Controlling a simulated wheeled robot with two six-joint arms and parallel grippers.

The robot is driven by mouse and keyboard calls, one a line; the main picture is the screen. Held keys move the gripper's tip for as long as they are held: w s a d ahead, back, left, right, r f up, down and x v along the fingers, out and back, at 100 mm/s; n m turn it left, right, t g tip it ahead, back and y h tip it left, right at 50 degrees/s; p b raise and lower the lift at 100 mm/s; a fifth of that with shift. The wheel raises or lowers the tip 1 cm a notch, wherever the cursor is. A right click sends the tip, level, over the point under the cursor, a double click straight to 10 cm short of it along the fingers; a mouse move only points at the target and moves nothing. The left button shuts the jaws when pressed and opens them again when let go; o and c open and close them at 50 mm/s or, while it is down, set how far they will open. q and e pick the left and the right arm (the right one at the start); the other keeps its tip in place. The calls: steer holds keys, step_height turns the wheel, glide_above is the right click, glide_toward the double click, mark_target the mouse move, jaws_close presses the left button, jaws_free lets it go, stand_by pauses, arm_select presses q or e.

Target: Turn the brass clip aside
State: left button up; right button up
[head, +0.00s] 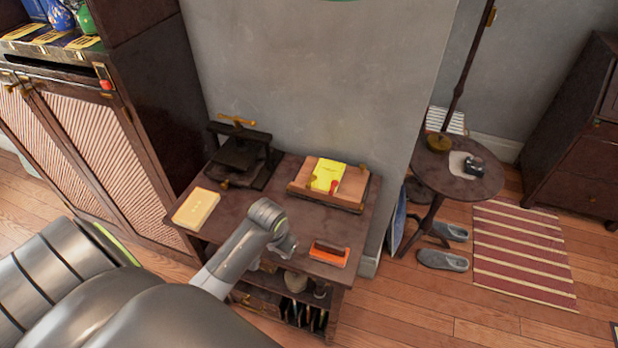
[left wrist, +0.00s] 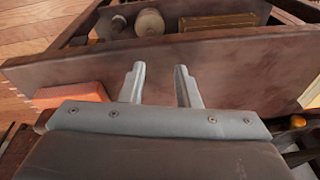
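A small brass piece (head: 312,180) shows at the left of the yellow booklet (head: 328,175) on a slanted wooden stand (head: 299,186), with a small red piece at the booklet's right. Another brass fitting (head: 102,72) is on the dark cabinet's front, above a red piece. I cannot tell for certain which is the brass clip. My left gripper (head: 289,246) is over the front of the small dark table, apart from both. In the left wrist view my left gripper (left wrist: 160,75) has its fingers apart with nothing between them. My right gripper is not in view.
The dark table (head: 268,208) also bears a pale yellow box (head: 196,208), a dark press (head: 240,155) and an orange object (head: 329,254), right of my gripper. A shelf with several items lies below. A round side table (head: 455,185) stands right of the wall corner.

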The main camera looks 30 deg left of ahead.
arm_select(q)
steer(key=w+a+r+g, duration=0.1)
steer(key=w+r, duration=0.3)
steer(key=w, duration=0.3)
steer(key=w+a+r, duration=0.2)
steer(key=w+r, duration=0.3)
steer(key=w, duration=0.1)
steer(key=n, duration=0.2)
glide_toward(308, 181)
steer(key=shift+g+h, duration=0.4)
steer(key=f, duration=0.4)
steer(key=f+p, duration=0.1)
steer(key=f, duration=0.2)
steer(key=shift+w+a, duration=0.3)
steer(key=shift+w, duration=0.05)
steer(key=shift+f, duration=0.75)
jaws_close()
